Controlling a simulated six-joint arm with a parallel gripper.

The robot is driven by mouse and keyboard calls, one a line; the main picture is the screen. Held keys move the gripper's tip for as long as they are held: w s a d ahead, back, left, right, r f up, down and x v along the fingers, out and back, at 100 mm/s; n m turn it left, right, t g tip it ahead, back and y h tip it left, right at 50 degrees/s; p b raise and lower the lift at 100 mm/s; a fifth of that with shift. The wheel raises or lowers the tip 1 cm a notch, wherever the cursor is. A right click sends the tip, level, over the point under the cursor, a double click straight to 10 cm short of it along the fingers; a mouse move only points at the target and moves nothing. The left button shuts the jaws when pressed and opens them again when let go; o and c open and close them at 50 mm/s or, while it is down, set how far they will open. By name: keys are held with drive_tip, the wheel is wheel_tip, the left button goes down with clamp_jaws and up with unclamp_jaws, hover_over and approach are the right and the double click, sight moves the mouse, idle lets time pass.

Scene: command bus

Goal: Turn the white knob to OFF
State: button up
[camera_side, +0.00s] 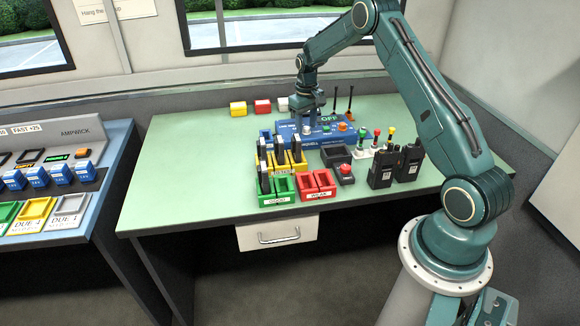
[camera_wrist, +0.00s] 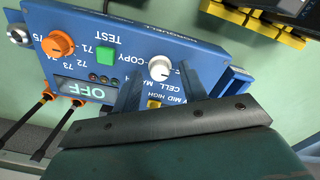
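The white knob (camera_wrist: 160,68) sits on the blue panel (camera_wrist: 205,60), near printed labels including CELL, MID and HIGH. Its pointer direction is too small to read. A display (camera_wrist: 83,92) on the panel reads OFF, upside down in the wrist view. My gripper (camera_wrist: 160,80) is over the panel, its two fingers apart on either side of the white knob; I cannot tell whether they touch it. In the side view, my gripper (camera_side: 308,124) points down at the left part of the panel and largely hides the knob.
An orange knob (camera_wrist: 58,44) and a green button (camera_wrist: 106,55) are on the same panel. Black antennas (camera_wrist: 62,130) stand beside it. Yellow and green trays (camera_side: 283,186), a red-button box (camera_side: 345,173) and black radios (camera_side: 383,167) crowd the front. The table's left side is clear.

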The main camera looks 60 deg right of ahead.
sight(305, 128)
drive_tip(key=shift+r, duration=0.1)
wheel_tip(305, 128, up, 14)
drive_tip(key=shift+a+f, duration=0.15)
drive_tip(key=shift+f, duration=0.05)
idle(0.8)
drive_tip(key=shift+r, duration=0.1)
